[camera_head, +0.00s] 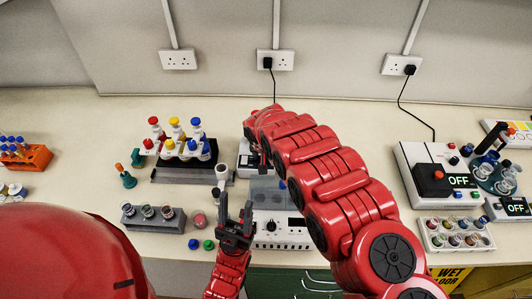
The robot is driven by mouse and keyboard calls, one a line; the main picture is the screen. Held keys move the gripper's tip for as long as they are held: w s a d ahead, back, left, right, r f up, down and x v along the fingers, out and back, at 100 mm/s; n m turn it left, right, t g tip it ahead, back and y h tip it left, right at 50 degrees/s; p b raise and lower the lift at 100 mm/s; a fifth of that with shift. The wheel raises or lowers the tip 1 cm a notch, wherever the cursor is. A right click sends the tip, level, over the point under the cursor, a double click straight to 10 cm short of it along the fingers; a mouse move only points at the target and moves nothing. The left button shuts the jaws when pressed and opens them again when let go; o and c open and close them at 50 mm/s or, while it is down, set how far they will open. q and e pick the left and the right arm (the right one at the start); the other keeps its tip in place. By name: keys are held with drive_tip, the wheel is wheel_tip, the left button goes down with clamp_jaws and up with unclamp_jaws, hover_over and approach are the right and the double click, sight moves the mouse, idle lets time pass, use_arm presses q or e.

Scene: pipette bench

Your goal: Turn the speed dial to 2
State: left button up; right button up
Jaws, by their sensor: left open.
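A white benchtop machine (293,243) stands at the front edge of the bench, with a grey translucent lid on top. A dark round dial (271,226) is on its front panel; its marks are too small to read. A small dark display sits to the right of the dial, partly covered by my right arm. My left gripper (237,212) is open and empty, fingers pointing up in the picture, just left of the dial and apart from it.
A rack of pipette-like bottles (183,172) stands at back left, a grey tube block (153,219) in front of it. Coloured caps (194,244) lie by my left gripper. At right are a device reading OFF (433,174) and a white vial rack (456,234).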

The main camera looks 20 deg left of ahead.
drive_tip(key=shift+s+r, duration=0.1)
drive_tip(key=shift+s, duration=0.1)
drive_tip(key=shift+c, duration=0.6)
clamp_jaws()
